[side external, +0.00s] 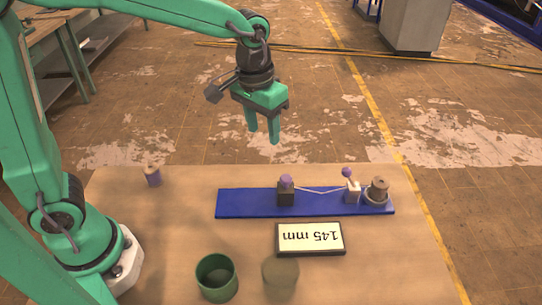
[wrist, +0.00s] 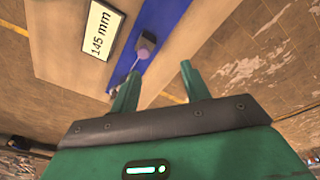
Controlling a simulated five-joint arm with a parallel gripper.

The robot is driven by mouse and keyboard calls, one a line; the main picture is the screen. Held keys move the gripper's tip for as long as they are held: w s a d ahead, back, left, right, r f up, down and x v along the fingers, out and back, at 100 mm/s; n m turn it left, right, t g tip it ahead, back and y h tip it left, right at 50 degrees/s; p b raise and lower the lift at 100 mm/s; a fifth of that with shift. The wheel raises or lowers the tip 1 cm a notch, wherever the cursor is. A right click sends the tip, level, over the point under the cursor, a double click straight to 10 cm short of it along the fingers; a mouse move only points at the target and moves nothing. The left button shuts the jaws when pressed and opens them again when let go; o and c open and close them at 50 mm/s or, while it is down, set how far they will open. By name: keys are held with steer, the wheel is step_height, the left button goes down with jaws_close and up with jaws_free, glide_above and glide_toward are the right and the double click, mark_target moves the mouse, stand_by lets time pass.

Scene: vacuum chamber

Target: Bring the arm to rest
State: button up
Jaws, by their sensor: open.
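My gripper (side external: 262,131) hangs in the air above the far edge of the table, with its green fingers pointing down. Its jaws are apart and nothing is between them; the wrist view shows both fingers (wrist: 157,88) spread and empty. Below it on the table, a long blue base (side external: 250,203) carries a dark block with a purple top (side external: 286,190), a pale block with a purple ball lever (side external: 352,188), and a brown spool-like part (side external: 377,190) at the right end. A thin pale line links the two blocks. My gripper touches none of these.
A sign reading 145 mm (side external: 310,238) lies before the blue base. A green cup (side external: 216,277) and a dull olive cylinder (side external: 280,274) stand at the near edge. A small pale spool with a purple part (side external: 152,176) stands at the far left. The table's left middle is clear.

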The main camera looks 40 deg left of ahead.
steer(key=s+a+r+t, duration=0.2)
steer(key=s+a, duration=0.3)
steer(key=s, duration=0.2)
steer(key=s+a+r+t, duration=0.2)
steer(key=s+a, duration=0.4)
steer(key=s, duration=0.2)
steer(key=shift+s+a+r, duration=0.25)
steer(key=shift+w, duration=0.1)
steer(key=w+d+f+g, duration=0.1)
steer(key=w+d+f, duration=0.2)
steer(key=w+d, duration=0.2)
steer(key=w+d+f+g, duration=0.2)
steer(key=w+d, duration=0.3)
steer(key=w, duration=0.2)
steer(key=w+d+f+g, duration=0.2)
steer(key=w+d+f, duration=0.1)
steer(key=w+d, duration=0.2)
steer(key=shift+w+d+f, duration=0.3)
steer(key=shift+w+f, duration=0.05)
steer(key=shift+w, duration=0.1)
steer(key=shift+w+d+f, duration=0.1)
steer(key=shift+d, duration=0.1)
